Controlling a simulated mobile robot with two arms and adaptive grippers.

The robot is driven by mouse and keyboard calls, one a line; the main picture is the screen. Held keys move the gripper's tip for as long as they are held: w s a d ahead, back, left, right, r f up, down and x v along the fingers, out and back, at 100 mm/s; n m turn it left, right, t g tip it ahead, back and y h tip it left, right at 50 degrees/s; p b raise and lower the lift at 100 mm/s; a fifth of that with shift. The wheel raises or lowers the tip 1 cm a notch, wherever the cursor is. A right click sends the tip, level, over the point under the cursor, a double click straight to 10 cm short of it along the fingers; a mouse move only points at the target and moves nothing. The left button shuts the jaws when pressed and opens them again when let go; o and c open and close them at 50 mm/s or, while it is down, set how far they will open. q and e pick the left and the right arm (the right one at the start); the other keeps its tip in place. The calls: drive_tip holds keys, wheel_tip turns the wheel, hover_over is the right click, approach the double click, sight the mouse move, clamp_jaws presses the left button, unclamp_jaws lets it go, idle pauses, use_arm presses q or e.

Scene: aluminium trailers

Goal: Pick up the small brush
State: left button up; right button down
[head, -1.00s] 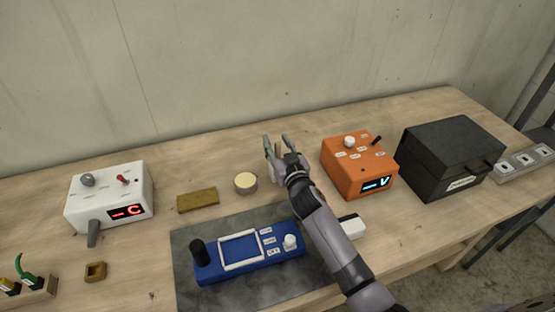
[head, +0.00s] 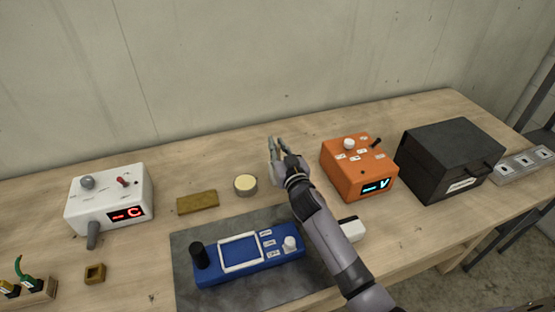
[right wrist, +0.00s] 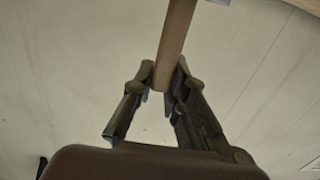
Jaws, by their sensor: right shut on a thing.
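My right gripper (head: 274,143) is shut on a slim brown wooden handle, seen between its fingers in the right wrist view (right wrist: 165,78). The handle (right wrist: 175,40) looks like that of the small brush. It runs up out of the top of that view, so the rest of the brush is mostly cut off. In the head view the fingers hide most of it. My left gripper is not in view.
A round tin (head: 245,185) and a brown block (head: 198,202) lie left of the gripper. An orange meter (head: 365,180) and a black box (head: 440,175) stand to the right. A blue device (head: 215,274) rests on a grey mat (head: 190,291) in front. A white device (head: 98,205) stands at left.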

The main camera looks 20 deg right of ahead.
drive_tip(key=shift+r, duration=0.55)
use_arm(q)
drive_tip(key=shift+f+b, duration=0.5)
use_arm(e)
wheel_tip(320, 180, up, 19)
idle(1.6)
